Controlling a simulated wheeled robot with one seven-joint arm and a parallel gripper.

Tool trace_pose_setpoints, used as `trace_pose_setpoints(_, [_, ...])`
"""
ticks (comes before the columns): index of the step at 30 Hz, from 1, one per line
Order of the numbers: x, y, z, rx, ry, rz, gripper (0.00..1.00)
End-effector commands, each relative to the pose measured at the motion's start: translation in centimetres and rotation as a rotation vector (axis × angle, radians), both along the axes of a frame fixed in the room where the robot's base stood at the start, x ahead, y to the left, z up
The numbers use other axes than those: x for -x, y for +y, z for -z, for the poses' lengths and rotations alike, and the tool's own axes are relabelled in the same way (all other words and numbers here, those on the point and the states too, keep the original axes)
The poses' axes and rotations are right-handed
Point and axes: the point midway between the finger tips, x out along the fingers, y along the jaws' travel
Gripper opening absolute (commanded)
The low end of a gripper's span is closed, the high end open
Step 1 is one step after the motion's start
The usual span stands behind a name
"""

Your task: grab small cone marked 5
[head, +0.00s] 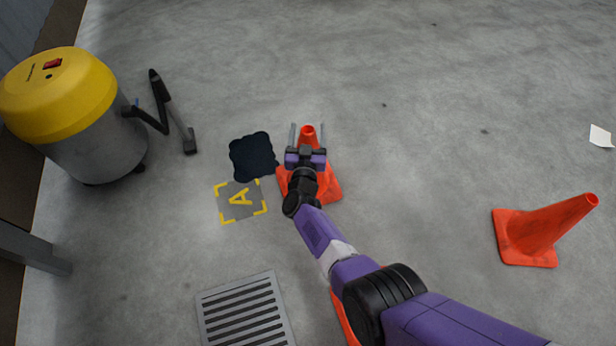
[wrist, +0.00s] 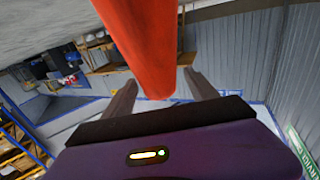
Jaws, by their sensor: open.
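An orange cone (head: 325,187) stands on the floor in the middle of the head view, partly hidden behind my arm. My gripper (head: 308,133) is open, with one finger on each side of this cone's upper part. In the wrist view the orange cone (wrist: 148,50) passes between the spread fingers of my gripper (wrist: 160,92), with gaps on both sides. A second orange cone (head: 538,229) stands at the right, apart from the gripper. A third orange piece (head: 343,318) shows low, mostly hidden under my arm. No number is readable on any cone.
A yellow and grey vacuum (head: 95,150) with a black hose stands at the left. A dark patch (head: 252,157) and a yellow A marking (head: 240,200) lie left of the middle cone. A floor grate (head: 243,312) is below them.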

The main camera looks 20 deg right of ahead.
Motion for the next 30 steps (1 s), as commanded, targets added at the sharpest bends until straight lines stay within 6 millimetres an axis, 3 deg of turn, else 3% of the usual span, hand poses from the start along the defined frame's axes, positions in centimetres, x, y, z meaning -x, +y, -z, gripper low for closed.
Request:
trace_pose_setpoints(4, [0.02, 0.02, -0.1, 0.0, 0.0, 0.0, 0.63])
trace_pose_setpoints(14, [0.04, 0.03, -0.09, -0.001, 0.0, 0.0, 0.0])
trace_pose_setpoints(30, [-0.03, 0.04, -0.85, -0.001, -0.004, 0.0, 0.0])
